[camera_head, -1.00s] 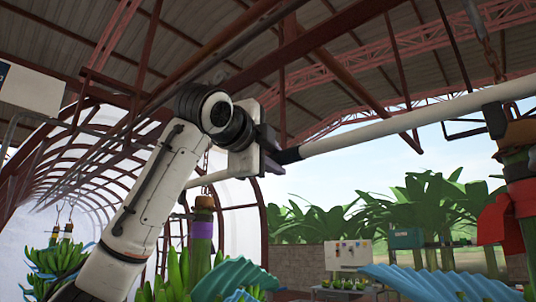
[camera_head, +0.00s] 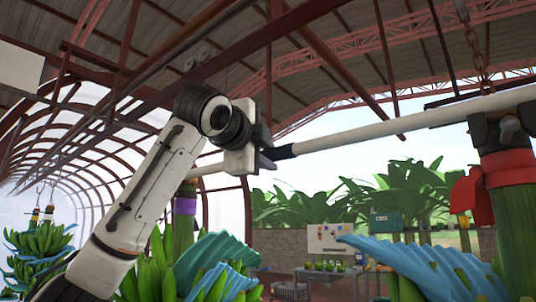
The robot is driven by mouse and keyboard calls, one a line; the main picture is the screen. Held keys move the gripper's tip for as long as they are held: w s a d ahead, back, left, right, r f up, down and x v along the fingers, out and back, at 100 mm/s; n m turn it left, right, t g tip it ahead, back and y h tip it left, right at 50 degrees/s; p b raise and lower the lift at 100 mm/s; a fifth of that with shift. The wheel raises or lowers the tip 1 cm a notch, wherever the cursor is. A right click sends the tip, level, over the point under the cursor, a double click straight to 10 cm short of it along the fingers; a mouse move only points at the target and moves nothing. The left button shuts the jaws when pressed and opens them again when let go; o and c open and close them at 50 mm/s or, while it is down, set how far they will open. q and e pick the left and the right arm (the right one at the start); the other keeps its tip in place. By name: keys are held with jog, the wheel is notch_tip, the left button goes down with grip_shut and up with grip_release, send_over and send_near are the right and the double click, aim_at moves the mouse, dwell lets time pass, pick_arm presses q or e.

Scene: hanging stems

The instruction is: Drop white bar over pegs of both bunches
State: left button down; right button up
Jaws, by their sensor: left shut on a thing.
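The long white bar (camera_head: 400,122) slants up to the right across the view. My left gripper (camera_head: 264,152) is shut on it near a black sleeve; part of the bar shows left of the gripper. The right bunch's thick green stem (camera_head: 517,220), with a red band, hangs at the right edge. A dark fitting (camera_head: 487,134) is at its top, and the bar passes close there; contact cannot be told. The left bunch (camera_head: 152,272) has a stem with a purple band (camera_head: 185,206), partly behind my left arm. Its peg is hidden. My right gripper is not in view.
A chain (camera_head: 474,45) hangs above the right stem. Blue sheets (camera_head: 425,268) spread from the bunches. Another bunch (camera_head: 38,250) hangs at far left. A table (camera_head: 327,271) stands behind, with open space between the two near bunches.

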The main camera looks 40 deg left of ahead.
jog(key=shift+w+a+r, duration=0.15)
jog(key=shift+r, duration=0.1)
pick_arm(q)
jog(key=shift+f+b, duration=0.3)
jog(key=shift+f, duration=0.1)
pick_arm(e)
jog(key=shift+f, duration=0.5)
pick_arm(q)
jog(key=shift+f+b, duration=0.3)
jog(key=shift+f, duration=0.1)
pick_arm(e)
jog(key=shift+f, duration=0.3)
pick_arm(q)
jog(key=c, duration=1.4)
grip_release()
jog(key=shift+c, duration=0.2)
jog(key=shift+f, duration=0.1)
jog(key=b+v, duration=0.2)
jog(key=v, duration=0.8)
jog(key=shift+s, duration=0.2)
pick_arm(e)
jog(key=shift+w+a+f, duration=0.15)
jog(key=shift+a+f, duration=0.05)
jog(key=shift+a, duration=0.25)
